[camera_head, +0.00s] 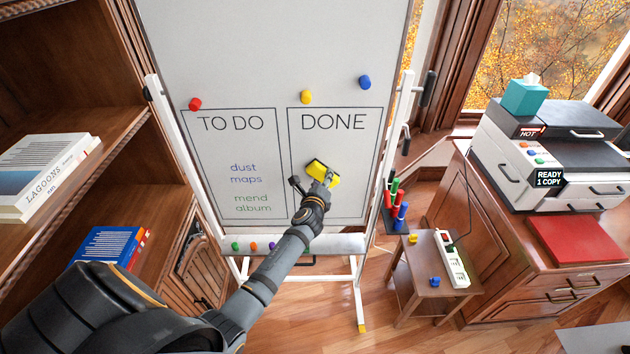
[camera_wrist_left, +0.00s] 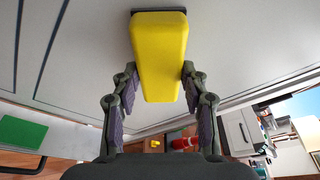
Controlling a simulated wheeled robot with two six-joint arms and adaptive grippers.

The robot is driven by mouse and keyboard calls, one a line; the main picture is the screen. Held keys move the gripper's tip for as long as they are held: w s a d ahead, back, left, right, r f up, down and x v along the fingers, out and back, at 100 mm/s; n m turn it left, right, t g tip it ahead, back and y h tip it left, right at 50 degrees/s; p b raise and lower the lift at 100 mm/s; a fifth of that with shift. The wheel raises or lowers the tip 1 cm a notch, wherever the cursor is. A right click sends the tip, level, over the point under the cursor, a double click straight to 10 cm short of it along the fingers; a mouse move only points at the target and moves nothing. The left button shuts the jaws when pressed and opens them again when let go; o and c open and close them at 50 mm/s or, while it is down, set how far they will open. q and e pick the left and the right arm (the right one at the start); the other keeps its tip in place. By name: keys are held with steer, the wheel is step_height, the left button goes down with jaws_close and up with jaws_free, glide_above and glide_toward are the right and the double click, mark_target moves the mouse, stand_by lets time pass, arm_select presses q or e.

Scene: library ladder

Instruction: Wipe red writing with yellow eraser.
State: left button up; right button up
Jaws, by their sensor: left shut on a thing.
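My left gripper (camera_head: 328,181) is shut on the yellow eraser (camera_head: 322,171) at the DONE box of the whiteboard (camera_head: 270,60). The left wrist view shows the eraser (camera_wrist_left: 160,50) between both fingers, its dark far face at the board surface. I cannot tell whether it presses on the board. No red writing shows. The TO DO box holds "dust maps" (camera_head: 245,174) in blue-purple and "mend album" (camera_head: 252,203) in green. The visible part of the DONE box is bare below its heading; the eraser and my arm hide some of it. My right gripper is out of view.
Red (camera_head: 195,104), yellow (camera_head: 306,97) and blue (camera_head: 365,82) magnets sit on the board. A side table (camera_head: 420,262) with a power strip (camera_head: 452,258) stands right of it, near a printer (camera_head: 545,150) on a cabinet. A bookshelf (camera_head: 120,130) stands at left.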

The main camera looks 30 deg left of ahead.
arm_select(q)
steer(key=shift+w+d+b, duration=0.15)
steer(key=shift+w+d, duration=0.3)
steer(key=shift+d, duration=0.3)
steer(key=shift+w+d+b, duration=0.2)
steer(key=shift+w+d, duration=0.2)
steer(key=shift+d, duration=0.3)
steer(key=shift+w+d+b, duration=0.15)
steer(key=shift+w+d, duration=0.3)
steer(key=shift+d, duration=0.3)
steer(key=shift+w+d+f+b, duration=0.1)
steer(key=shift+w+d+b, duration=0.35)
steer(key=shift+d, duration=0.2)
steer(key=shift+w+d+b, duration=0.3)
steer(key=shift+w+d, duration=0.15)
steer(key=shift+d, duration=0.2)
steer(key=shift+w+d, duration=0.15)
steer(key=shift+d, duration=0.1)
steer(key=shift+w+d+b, duration=0.4)
steer(key=shift+d+b, duration=0.05)
steer(key=shift+d, duration=0.2)
steer(key=shift+w+d+b, duration=0.35)
steer(key=shift+d+b, duration=0.05)
steer(key=shift+d, duration=0.2)
steer(key=shift+w+d, duration=0.25)
steer(key=shift+d, duration=0.15)
steer(key=shift+a, duration=0.1)
steer(key=shift+r, duration=0.2)
